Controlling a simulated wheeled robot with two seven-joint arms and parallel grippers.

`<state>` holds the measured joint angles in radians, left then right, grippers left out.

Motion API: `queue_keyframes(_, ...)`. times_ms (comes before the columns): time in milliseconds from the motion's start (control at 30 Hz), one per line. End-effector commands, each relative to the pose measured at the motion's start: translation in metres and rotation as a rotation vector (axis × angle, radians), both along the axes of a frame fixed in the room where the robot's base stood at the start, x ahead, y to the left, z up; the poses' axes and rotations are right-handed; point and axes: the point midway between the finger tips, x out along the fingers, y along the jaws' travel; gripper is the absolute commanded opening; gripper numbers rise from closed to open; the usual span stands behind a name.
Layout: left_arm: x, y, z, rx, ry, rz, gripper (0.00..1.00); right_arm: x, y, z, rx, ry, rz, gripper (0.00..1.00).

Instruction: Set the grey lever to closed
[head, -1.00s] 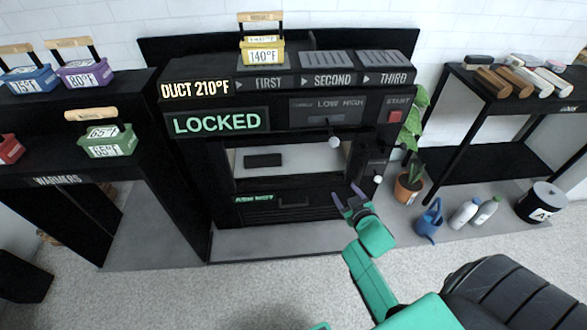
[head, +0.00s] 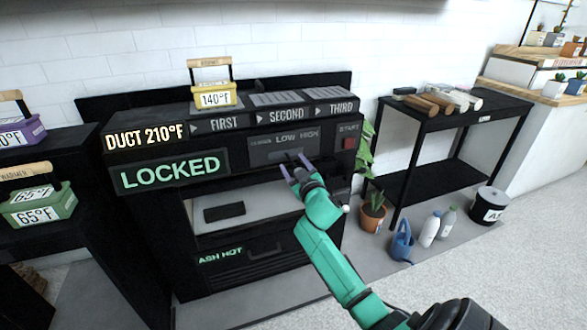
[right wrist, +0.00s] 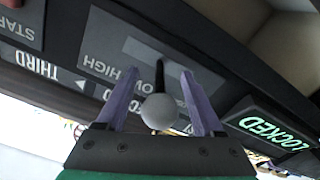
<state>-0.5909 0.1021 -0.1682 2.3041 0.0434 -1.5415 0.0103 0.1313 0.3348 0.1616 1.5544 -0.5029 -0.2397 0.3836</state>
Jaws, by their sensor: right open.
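The grey lever shows in the right wrist view as a round pale grey knob (right wrist: 160,112) on a dark stalk. It stands out from the control panel (right wrist: 110,60), near the words LOW and HIGH. My right gripper (right wrist: 157,80) is open, with one purple finger on each side of the knob and not shut on it. In the head view my right gripper (head: 297,170) is at the panel marked LOW and HIGH (head: 262,150) and hides most of the lever. I cannot tell exactly which mark the lever stands at. My left gripper is not in view.
The black machine has a lit LOCKED sign (head: 170,172), a red START button (head: 349,143) and an ASH HOT drawer (head: 262,250). A yellow 140°F container (head: 214,98) stands on top. A second pale knob (head: 345,208) is lower right, by my right arm.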

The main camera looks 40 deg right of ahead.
Motion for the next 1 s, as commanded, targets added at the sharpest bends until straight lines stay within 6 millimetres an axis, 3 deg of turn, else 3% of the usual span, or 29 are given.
queue_keyframes(267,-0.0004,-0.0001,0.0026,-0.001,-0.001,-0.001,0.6,0.0031,-0.0014,0.0001,0.0,0.001,0.0,0.69)
queue_keyframes(400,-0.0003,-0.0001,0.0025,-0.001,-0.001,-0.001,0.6,0.003,-0.0012,0.0001,0.0,0.001,0.0,0.15)
queue_keyframes(433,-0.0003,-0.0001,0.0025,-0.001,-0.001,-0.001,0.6,0.003,-0.0012,-0.0001,0.0,0.001,0.0,0.04)
queue_keyframes(467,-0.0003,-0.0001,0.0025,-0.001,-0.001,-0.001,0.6,0.003,-0.0012,-0.0001,0.0,0.001,0.0,0.0)
queue_keyframes(1000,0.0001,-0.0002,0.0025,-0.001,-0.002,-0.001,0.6,0.0029,-0.0008,-0.0006,0.0,0.001,0.001,0.0)
